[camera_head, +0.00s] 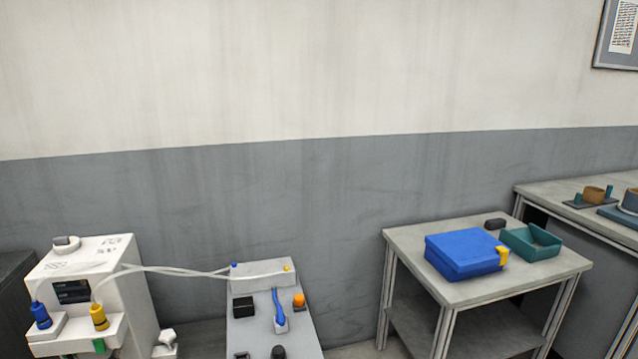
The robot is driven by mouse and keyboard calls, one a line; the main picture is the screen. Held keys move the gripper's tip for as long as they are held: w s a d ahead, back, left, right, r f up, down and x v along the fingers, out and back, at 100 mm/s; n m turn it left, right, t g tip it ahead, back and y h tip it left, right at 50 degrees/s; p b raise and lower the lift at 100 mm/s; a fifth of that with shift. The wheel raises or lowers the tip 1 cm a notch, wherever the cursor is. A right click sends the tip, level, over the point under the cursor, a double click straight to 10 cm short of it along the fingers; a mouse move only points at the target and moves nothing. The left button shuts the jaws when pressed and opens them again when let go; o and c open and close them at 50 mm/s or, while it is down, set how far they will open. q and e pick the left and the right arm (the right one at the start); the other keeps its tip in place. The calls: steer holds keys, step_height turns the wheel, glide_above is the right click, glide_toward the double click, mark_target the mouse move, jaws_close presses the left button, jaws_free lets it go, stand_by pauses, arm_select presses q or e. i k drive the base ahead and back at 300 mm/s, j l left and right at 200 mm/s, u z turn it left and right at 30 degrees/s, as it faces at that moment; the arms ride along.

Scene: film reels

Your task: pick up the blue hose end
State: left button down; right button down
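A small blue hose end (234,264) shows at the top left edge of a grey block (264,274) on the small grey table. A pale hose (180,270) runs left from the block to the white machine (125,275). On the machine's front a larger blue fitting (41,316) sits beside a yellow fitting (99,317); pale tubing reaches both. A yellow end (286,268) shows at the block's right. Neither of my grippers is in view.
The small table also holds a blue lever-like part (279,306), an orange knob (299,299) and a black block (243,307). To the right, another table (400,240) holds a blue case (464,254) and a green tray (531,241). A gap lies between these tables.

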mark_target(39, 312)
steer(key=j+u, duration=0.2)
steer(key=u, duration=1.3)
